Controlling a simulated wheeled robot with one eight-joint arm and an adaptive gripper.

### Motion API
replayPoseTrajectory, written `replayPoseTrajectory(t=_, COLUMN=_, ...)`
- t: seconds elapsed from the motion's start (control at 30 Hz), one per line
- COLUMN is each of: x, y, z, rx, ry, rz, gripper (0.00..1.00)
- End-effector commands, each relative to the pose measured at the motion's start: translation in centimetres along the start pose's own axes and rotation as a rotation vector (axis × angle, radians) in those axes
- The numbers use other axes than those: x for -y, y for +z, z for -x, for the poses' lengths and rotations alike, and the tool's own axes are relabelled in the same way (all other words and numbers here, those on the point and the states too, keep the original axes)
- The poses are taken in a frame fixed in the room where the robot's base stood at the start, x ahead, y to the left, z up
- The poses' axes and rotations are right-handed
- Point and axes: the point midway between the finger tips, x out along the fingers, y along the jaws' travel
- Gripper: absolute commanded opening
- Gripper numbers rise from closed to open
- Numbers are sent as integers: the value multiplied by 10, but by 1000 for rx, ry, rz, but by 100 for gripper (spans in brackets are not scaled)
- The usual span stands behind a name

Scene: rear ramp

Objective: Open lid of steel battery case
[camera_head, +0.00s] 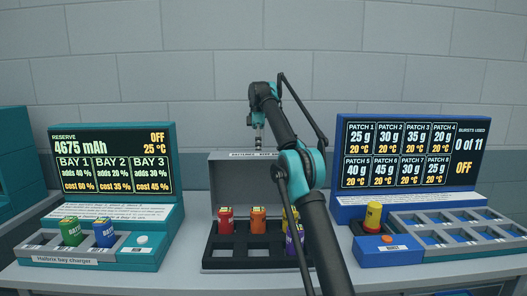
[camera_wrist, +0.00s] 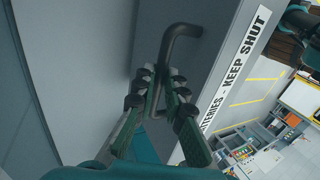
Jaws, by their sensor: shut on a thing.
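The steel battery case (camera_head: 212,258) stands in the middle of the bench, with its grey lid (camera_head: 228,178) raised and standing up at the back. Red (camera_head: 226,220), orange (camera_head: 258,220) and purple (camera_head: 294,241) batteries sit in its dark slotted tray; my arm hides part of its right side. My gripper (camera_head: 258,145) is at the top edge of the lid. In the wrist view my gripper (camera_wrist: 158,88) is shut on the dark bent handle (camera_wrist: 185,30), beside the lid's white "KEEP SHUT" label (camera_wrist: 235,70).
The teal bay charger (camera_head: 110,235) with green and blue batteries stands at the left. The blue patch station (camera_head: 392,250) with a yellow item (camera_head: 373,217) and a grey slotted rack (camera_head: 450,232) stands at the right. A block wall is behind.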

Motion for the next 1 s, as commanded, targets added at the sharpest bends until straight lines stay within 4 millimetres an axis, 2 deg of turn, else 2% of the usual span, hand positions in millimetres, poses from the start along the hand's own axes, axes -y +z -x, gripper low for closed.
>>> replayPoseTrajectory(t=0.2, x=0, y=-6, z=-2, rx=-3, ry=-20, rz=0, gripper=0)
replayPoseTrajectory(t=0.67, x=0, y=-7, z=-2, rx=-3, ry=-25, rz=0, gripper=0)
replayPoseTrajectory(t=0.7, x=0, y=-7, z=-2, rx=-3, ry=-25, rz=0, gripper=16)
replayPoseTrajectory(t=0.83, x=0, y=-7, z=-2, rx=-2, ry=-25, rz=0, gripper=32)
replayPoseTrajectory(t=1.0, x=0, y=-7, z=-3, rx=-2, ry=-25, rz=0, gripper=32)
